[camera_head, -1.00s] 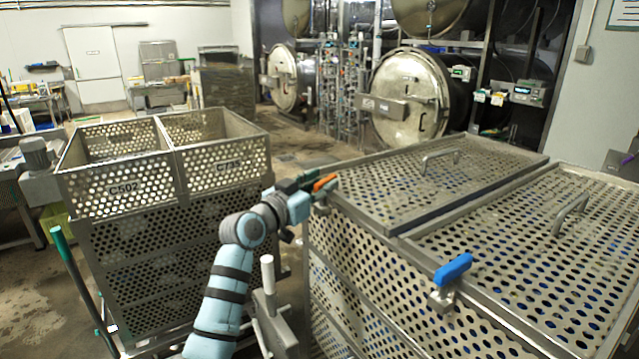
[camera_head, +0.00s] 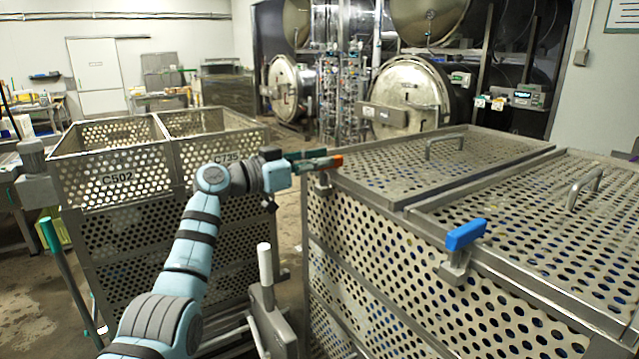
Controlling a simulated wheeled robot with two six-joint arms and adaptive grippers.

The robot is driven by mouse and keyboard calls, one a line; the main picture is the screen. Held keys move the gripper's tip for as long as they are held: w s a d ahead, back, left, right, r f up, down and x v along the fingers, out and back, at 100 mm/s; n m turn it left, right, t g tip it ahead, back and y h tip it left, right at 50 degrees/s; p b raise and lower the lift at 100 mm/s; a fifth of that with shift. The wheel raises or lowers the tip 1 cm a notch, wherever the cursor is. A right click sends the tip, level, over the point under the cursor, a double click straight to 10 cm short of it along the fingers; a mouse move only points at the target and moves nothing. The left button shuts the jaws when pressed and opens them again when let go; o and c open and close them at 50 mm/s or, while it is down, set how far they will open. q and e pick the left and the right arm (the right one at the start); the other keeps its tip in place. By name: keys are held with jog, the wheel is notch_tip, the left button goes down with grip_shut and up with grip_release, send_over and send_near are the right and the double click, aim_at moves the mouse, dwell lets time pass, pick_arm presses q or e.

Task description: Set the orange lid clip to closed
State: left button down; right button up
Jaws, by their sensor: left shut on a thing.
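The orange lid clip (camera_head: 337,160) sits at the left corner of the perforated steel basket with the lid (camera_head: 400,178). My left gripper (camera_head: 318,163) comes in from the left and is shut on the orange clip. The fingers hide most of its handle, and only the orange end shows. The clip lies about level along the lid's rim corner; its exact latch position is hard to tell. My right gripper is not in view.
A blue clip (camera_head: 466,234) stands on the front edge of the lidded basket. Open baskets marked C502 and C735 (camera_head: 116,161) stand behind my left arm. A white-topped lever (camera_head: 265,265) rises in front. Round autoclave doors (camera_head: 408,100) are at the back.

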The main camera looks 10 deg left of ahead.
pick_arm(q)
jog(key=shift+f, duration=0.15)
jog(key=c, duration=1.6)
grip_release()
jog(key=v, duration=1.2)
jog(key=shift+a, duration=0.15)
jog(key=shift+w, duration=0.15)
